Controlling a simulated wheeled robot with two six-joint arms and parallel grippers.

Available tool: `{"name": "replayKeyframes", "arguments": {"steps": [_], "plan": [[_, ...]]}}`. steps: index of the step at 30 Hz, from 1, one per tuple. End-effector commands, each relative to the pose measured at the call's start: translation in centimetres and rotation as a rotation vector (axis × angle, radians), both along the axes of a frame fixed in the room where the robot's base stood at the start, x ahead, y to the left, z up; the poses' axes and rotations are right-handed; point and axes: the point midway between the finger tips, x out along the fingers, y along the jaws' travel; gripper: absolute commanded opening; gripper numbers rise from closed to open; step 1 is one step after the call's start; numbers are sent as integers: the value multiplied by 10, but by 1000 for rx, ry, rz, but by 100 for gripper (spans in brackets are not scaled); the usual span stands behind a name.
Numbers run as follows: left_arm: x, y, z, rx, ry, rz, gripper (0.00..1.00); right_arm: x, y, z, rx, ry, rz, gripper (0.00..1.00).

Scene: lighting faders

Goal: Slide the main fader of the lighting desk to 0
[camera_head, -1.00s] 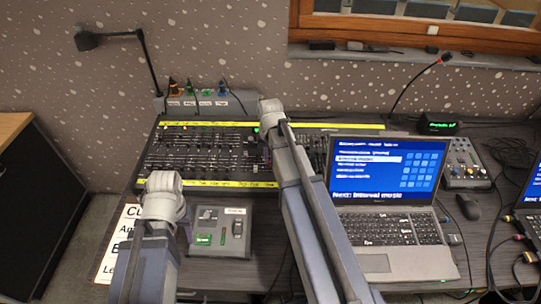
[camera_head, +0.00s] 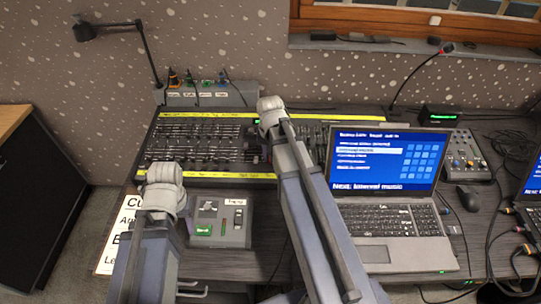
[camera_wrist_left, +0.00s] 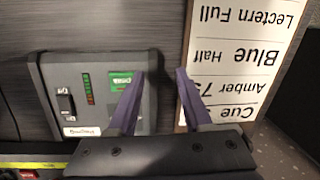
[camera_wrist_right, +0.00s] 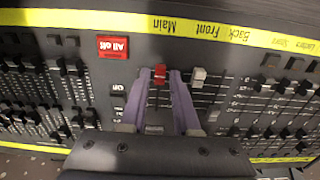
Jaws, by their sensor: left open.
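The lighting desk (camera_head: 210,143) is a black board of faders with yellow label strips. In the right wrist view its main fader (camera_wrist_right: 159,73) has a red cap, below the upside-down label "Main". My right gripper (camera_wrist_right: 159,78) is open, with one purple finger on each side of the red cap's line; gaps show beside the cap, and contact cannot be told. In the head view my right arm hides the main fader. My left gripper (camera_wrist_left: 158,76) is open and empty, near a small grey control box (camera_wrist_left: 100,95) and a cue sheet (camera_wrist_left: 240,60).
A white-capped fader (camera_wrist_right: 198,77) stands close beside the main one, under "Front". A red "All off" button (camera_wrist_right: 113,46) is on the other side. A laptop (camera_head: 385,200) sits right of the desk, with a small mixer (camera_head: 465,155) beyond it.

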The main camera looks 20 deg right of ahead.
Motion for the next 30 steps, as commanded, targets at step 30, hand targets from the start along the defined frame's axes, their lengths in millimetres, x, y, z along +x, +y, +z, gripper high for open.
{"name": "replayKeyframes", "arguments": {"steps": [30], "plan": [[0, 0, 33, 0, 0, 0, 50, 0, 0, 33, 0, 0, 0, 30]]}}
